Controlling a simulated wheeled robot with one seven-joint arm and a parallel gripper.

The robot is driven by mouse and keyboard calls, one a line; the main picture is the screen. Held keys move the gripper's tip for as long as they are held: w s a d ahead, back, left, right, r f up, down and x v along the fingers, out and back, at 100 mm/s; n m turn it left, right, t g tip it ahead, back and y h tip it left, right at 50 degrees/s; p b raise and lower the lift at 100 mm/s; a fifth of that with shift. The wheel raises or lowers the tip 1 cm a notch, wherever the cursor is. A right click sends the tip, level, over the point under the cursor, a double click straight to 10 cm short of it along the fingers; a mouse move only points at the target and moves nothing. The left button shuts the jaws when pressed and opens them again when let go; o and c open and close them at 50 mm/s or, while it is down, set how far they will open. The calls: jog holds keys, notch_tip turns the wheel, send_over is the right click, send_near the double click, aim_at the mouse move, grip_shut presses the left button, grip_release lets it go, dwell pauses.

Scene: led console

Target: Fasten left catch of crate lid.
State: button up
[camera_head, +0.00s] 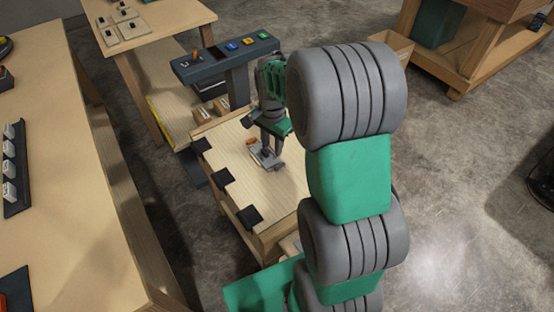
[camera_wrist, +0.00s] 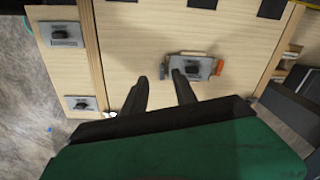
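The wooden crate lid (camera_head: 233,160) is a pale flat board beneath my gripper, with dark square pieces along its left edge. In the wrist view the lid (camera_wrist: 135,45) fills the middle. A catch (camera_wrist: 193,67), a grey plate with a dark block and orange-red end pieces, lies ahead and right of my fingers. Two more grey plates with dark blocks, an upper one (camera_wrist: 62,34) and a lower one (camera_wrist: 80,103), sit left of a seam. Which is the left catch I cannot tell. My gripper (camera_wrist: 160,85) is open, with nothing visible between its fingers.
A dark console (camera_head: 225,60) with coloured buttons and an orange lever stands behind the crate. Small boxes (camera_head: 202,113) sit beside it. A long wooden bench (camera_head: 75,190) runs along the left. Concrete floor (camera_head: 455,180) is open at right.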

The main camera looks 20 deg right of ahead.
aim_at(277, 166)
jog(key=d+f+m, duration=0.1)
jog(key=f, duration=0.1)
jog(key=w+d+f+m, duration=0.1)
jog(key=f, duration=0.1)
jog(key=w+f+m, duration=0.1)
jog(key=f, duration=0.1)
jog(key=shift+w+d+g, duration=0.25)
jog(key=shift+d+g, duration=0.05)
jog(key=shift+d, duration=0.1)
notch_tip(277, 166, down, 8)
jog(key=shift+r+p, duration=0.25)
jog(key=shift+p, duration=0.25)
jog(key=shift+c, duration=0.2)
grip_shut()
